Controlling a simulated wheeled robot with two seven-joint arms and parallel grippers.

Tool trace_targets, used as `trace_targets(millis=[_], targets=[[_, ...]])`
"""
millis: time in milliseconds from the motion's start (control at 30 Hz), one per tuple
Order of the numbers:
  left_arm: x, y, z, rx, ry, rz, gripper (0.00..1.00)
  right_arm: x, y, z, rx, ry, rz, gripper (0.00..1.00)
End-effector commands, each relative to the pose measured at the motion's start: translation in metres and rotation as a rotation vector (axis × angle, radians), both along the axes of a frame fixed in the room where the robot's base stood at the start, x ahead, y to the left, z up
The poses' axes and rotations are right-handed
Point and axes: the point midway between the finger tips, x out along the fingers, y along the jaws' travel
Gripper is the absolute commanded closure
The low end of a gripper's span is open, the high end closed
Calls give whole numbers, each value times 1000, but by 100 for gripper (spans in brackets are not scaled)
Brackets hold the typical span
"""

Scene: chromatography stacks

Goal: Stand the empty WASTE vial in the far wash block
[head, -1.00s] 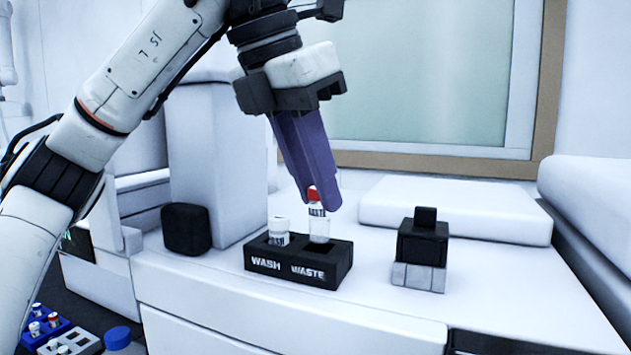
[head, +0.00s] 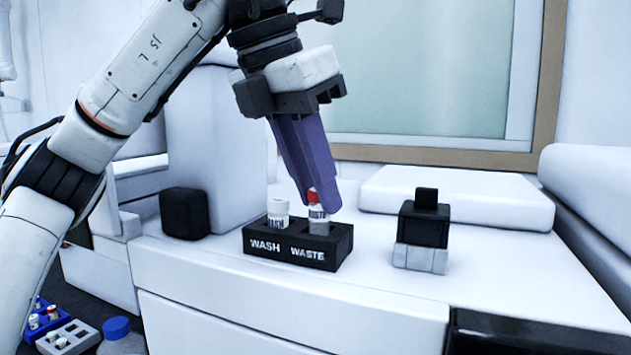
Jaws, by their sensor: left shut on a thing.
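The WASTE vial (head: 319,222), clear with a red cap and a white label, stands upright at the WASTE side of the black wash block (head: 290,262). Its lower end is hidden in the block. My left gripper (head: 320,200) points down with its purple fingers shut on the vial near the cap. A white-capped vial (head: 279,214) stands in the WASH side of the same block, left of the gripper. My right gripper is not in view.
A black and grey device (head: 423,235) stands right of the block. A black cube (head: 185,213) is at the left by a tall white housing. Below left are a blue rack (head: 42,325), a grey rack (head: 70,338) and a blue-capped bottle (head: 117,330). The white counter in front is clear.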

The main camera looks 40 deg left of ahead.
Motion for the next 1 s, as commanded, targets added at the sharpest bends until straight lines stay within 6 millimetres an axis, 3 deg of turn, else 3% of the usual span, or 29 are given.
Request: trace_targets(millis=[1000], targets=[[0,0,-14,1,0,0,100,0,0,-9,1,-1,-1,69]])
